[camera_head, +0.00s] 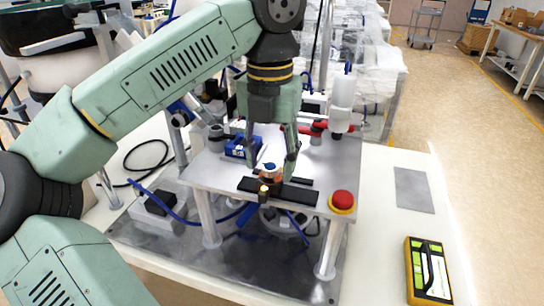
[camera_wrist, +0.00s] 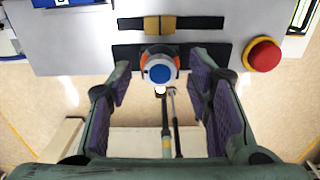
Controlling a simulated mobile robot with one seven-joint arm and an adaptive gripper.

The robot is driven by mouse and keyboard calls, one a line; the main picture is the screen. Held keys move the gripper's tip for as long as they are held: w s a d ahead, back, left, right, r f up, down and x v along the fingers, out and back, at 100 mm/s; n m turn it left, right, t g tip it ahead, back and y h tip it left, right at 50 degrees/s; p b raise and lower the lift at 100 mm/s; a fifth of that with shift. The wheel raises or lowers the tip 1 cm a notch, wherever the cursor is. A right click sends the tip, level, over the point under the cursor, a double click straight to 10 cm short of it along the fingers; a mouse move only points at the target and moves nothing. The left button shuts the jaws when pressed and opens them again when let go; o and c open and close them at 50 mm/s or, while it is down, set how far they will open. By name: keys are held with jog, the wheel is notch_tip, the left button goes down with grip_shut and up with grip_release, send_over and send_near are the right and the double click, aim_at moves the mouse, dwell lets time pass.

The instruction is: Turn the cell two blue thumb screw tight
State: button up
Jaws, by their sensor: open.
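The blue thumb screw (camera_wrist: 160,73) is a round blue cap on a white, orange-edged base, in front of a black bar on the metal plate. It also shows in the head view (camera_head: 269,167), partly crowded by my fingers. My gripper (camera_wrist: 160,64) is open and empty, with one finger to the left of the screw and one to the right. There is a clear gap on both sides in the wrist view. In the head view my gripper (camera_head: 272,164) points down over the screw. I cannot tell whether the fingertips are level with it.
A red emergency button (camera_head: 342,200) stands on the plate's right corner, right of my gripper. A blue block (camera_head: 241,147) sits behind left. A white cylinder on a red fixture (camera_head: 341,104) stands behind right. A yellow-edged device (camera_head: 428,270) lies on the white table (camera_head: 385,255).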

jog(key=shift+c, duration=0.3)
grip_shut()
jog(key=shift+m, duration=0.3)
jog(key=m, duration=0.3)
jog(key=shift+m, duration=0.3)
jog(key=m, duration=0.3)
jog(key=shift+m, duration=0.3)
jog(key=m, duration=0.3)
jog(key=shift+m, duration=2)
